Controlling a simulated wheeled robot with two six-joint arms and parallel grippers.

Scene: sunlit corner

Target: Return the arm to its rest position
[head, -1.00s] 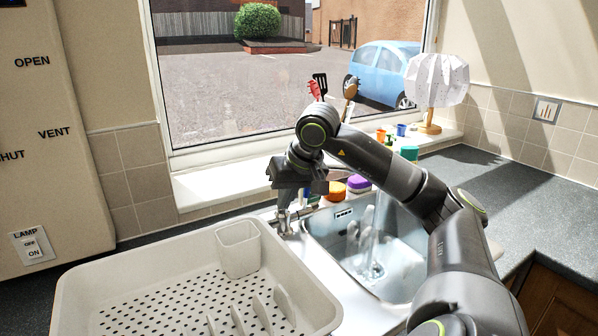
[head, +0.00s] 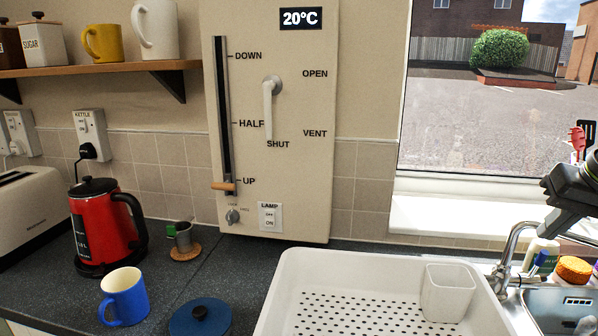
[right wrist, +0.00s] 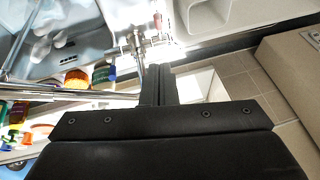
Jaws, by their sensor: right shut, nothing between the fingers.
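My right arm shows only in part at the right edge of the head view. Its dark gripper (head: 553,226) hangs above the back of the sink, to the right of the chrome tap (head: 510,255). In the right wrist view the fingers of the right gripper (right wrist: 158,84) are together with nothing between them. The tap also shows there (right wrist: 138,42), just beyond the fingertips; I cannot tell the exact gap. My left gripper is in neither view.
A white drying rack (head: 300,262) with a cup holder (head: 447,292) stands left of the sink (head: 560,318). A blue mug (head: 124,296), red kettle (head: 103,228) and blue lid (head: 200,318) occupy the left counter.

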